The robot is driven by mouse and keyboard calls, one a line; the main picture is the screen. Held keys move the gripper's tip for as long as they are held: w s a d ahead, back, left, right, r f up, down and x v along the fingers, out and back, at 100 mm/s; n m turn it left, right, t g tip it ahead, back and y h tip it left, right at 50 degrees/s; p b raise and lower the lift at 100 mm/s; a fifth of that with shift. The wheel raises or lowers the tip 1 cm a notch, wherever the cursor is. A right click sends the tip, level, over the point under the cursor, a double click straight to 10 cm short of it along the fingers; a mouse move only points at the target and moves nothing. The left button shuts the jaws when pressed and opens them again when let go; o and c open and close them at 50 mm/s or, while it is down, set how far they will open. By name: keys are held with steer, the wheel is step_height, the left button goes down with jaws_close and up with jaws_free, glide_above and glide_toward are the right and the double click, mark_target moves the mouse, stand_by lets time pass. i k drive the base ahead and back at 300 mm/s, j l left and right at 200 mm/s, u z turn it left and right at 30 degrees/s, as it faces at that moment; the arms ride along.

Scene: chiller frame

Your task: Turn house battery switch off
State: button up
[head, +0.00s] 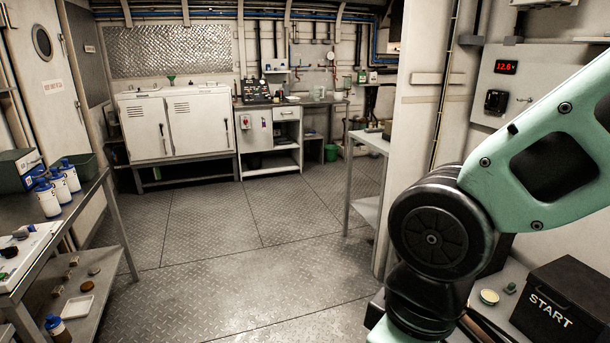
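A pale panel (520,75) is on the wall at the right. It carries a red lit display (506,67) that seems to read 12.6. Below the display is a black switch-like fitting (496,102), with a small handle or key (524,100) to its right. I cannot read a label there, so I cannot tell whether this is the house battery switch or what position it is in. My green arm crosses the right side, in front of the panel's lower right. My gripper is outside the view.
A black box (566,308) marked START sits at the lower right. A partition post (412,130) stands left of the panel. A shelf table (22,272) with blue-capped bottles (48,201) is at the left. White cabinets (180,128) stand at the back. The metal floor (235,225) is clear.

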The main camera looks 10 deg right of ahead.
mark_target(493, 100)
steer(key=i+j, duration=0.1)
steer(key=i, duration=1.85)
steer(key=i+z, duration=0.45)
steer(key=i+j+z, duration=0.2)
steer(key=i+z, duration=0.25)
steer(key=i+j+z, duration=0.3)
steer(key=z, duration=0.15)
